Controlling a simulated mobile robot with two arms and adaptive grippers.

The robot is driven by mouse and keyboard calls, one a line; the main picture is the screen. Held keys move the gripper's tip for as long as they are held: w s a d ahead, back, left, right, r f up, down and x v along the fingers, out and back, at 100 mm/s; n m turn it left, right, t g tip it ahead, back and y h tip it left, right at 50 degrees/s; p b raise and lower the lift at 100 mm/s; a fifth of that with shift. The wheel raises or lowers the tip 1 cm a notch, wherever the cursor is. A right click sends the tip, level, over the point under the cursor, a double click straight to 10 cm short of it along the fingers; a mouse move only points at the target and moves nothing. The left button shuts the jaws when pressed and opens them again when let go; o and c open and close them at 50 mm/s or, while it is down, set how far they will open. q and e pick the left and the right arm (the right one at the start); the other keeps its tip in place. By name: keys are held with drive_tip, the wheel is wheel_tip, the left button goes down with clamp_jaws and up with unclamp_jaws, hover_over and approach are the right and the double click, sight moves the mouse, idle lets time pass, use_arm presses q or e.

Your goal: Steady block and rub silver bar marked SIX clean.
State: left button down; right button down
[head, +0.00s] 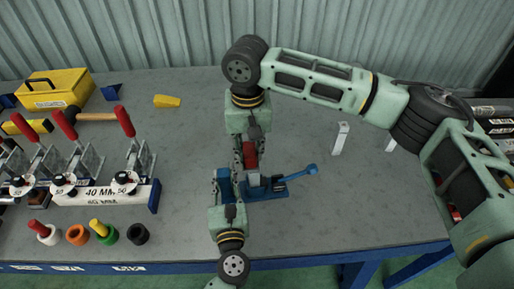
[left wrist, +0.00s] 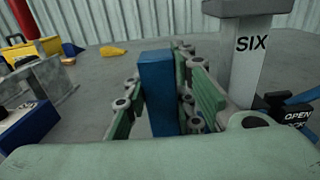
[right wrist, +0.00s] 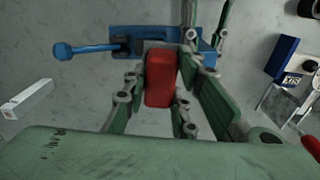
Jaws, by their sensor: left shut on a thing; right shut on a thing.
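A blue vice (head: 268,191) stands on the bench, its ball-ended handle pointing right; it also shows in the right wrist view (right wrist: 120,42). The silver bar marked SIX (left wrist: 248,60) stands upright beside an OPEN label; its top shows in the head view (head: 253,180). My left gripper (head: 228,182) is shut on an upright blue block (left wrist: 158,92), left of the bar. My right gripper (head: 249,158) comes from the far side and is shut on a red block (right wrist: 161,78), close to the bar. Contact between red block and bar is hidden.
Red-handled clamps (head: 128,140) on a white block marked 40 MM (head: 115,193) stand at left. A yellow toolbox (head: 55,88), a yellow wedge (head: 167,101) and several coloured cups (head: 77,234) are nearby. Bench around the vice is clear.

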drive_tip(key=shift+s+a, duration=0.1)
drive_tip(key=shift+a, duration=0.4)
drive_tip(key=shift+a+r, duration=0.1)
drive_tip(key=shift+r, duration=3.95)
use_arm(q)
drive_tip(key=c, duration=1.1)
unclamp_jaws()
drive_tip(key=shift+s, duration=0.1)
